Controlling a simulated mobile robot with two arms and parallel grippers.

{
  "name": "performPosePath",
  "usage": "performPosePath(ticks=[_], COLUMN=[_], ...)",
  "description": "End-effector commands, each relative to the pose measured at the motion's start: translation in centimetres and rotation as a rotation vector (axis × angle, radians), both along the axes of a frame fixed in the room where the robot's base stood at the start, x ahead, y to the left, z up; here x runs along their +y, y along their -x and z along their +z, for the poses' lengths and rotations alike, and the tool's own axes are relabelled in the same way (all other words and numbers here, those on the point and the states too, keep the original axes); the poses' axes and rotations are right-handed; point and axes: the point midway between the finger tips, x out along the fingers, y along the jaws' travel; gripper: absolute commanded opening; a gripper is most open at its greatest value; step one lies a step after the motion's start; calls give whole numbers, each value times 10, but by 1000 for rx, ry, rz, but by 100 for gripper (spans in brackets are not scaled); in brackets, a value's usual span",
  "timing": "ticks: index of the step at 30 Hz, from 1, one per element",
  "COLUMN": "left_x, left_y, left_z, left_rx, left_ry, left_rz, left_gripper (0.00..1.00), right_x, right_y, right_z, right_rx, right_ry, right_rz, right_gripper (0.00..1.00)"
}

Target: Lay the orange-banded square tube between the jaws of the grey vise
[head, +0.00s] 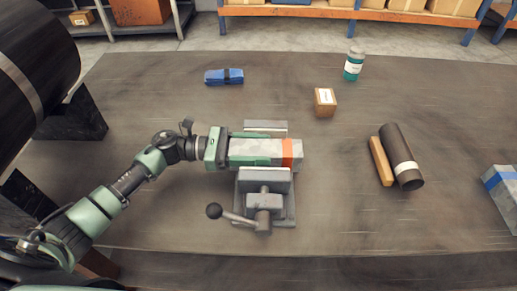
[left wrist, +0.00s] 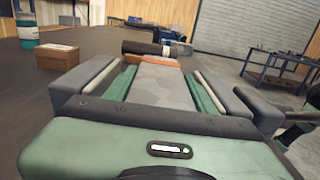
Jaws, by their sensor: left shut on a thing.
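The orange-banded square tube (head: 258,152) is a grey, patchy bar with an orange band near its right end. In the head view it lies level across the grey vise (head: 265,195), in line between the rear jaw and the front jaw. I cannot tell whether it rests on the vise or hangs just above. My left gripper (head: 228,150) is shut on the tube's left end. In the left wrist view the tube (left wrist: 165,85) runs away from between the green fingers, its orange band at the far end. My right gripper is not in view.
A dark pipe (head: 402,160) leans by a wooden block (head: 381,161) at the right. A blue-banded square tube (head: 502,190) is at the right edge. A small box (head: 325,102), a green-and-white canister (head: 353,64) and a blue object (head: 224,76) stand behind. The vise handle (head: 230,215) sticks out front-left.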

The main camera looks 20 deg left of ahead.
Motion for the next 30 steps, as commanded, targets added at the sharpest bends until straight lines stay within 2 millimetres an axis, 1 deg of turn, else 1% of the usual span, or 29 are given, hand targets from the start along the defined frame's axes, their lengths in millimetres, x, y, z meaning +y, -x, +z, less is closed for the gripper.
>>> performPosePath(ticks=[8,9,10,11,26,30], left_x=[0,0,0,0,-1,6], left_y=[-1,-1,0,0,2,4], left_z=[2,2,2,2,-4,-6], left_rx=[-4,-4,-4,-3,3,5], left_ry=[2,2,2,2,-4,-5], left_rz=[0,0,0,0,-4,-3], left_gripper=[0,66,74,80,80,80], right_x=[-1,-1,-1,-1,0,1], right_y=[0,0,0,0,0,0], right_z=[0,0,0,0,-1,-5], right_rx=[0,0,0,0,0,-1], right_ry=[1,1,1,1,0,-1], right_rz=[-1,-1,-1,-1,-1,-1], right_gripper=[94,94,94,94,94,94])
